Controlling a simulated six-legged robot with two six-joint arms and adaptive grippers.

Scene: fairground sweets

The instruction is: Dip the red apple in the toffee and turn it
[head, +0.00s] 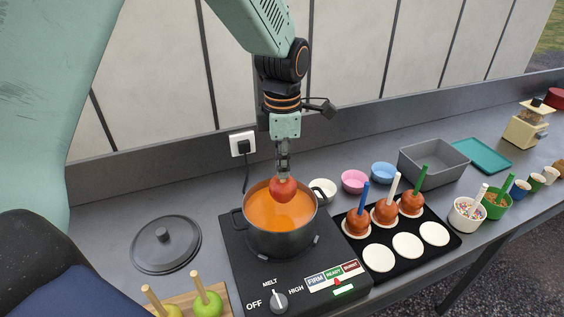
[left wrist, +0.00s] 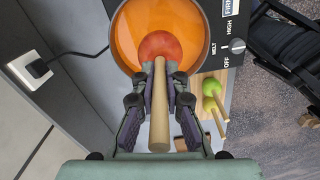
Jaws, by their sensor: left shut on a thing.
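The red apple (head: 284,189) hangs stick-up over the dark pot (head: 282,242) of orange toffee (head: 270,212), near the pot's back rim. Its visible skin is red. I cannot tell whether its underside touches the toffee. My left gripper (head: 283,173) points down from above and is shut on the apple's wooden stick. In the left wrist view the stick (left wrist: 160,120) runs between the fingers of my left gripper (left wrist: 160,100), and the apple (left wrist: 160,46) shows against the toffee (left wrist: 180,20). My right gripper is out of view.
The pot stands on a black hotplate (head: 240,270) with a knob (head: 280,300) and a gauge (head: 333,277). A pot lid (head: 165,243) lies left. Green apples (head: 208,304) are at front left. Coated apples (head: 386,213) stand on a black tray (head: 440,248) at right, with bowls (head: 353,181) behind.

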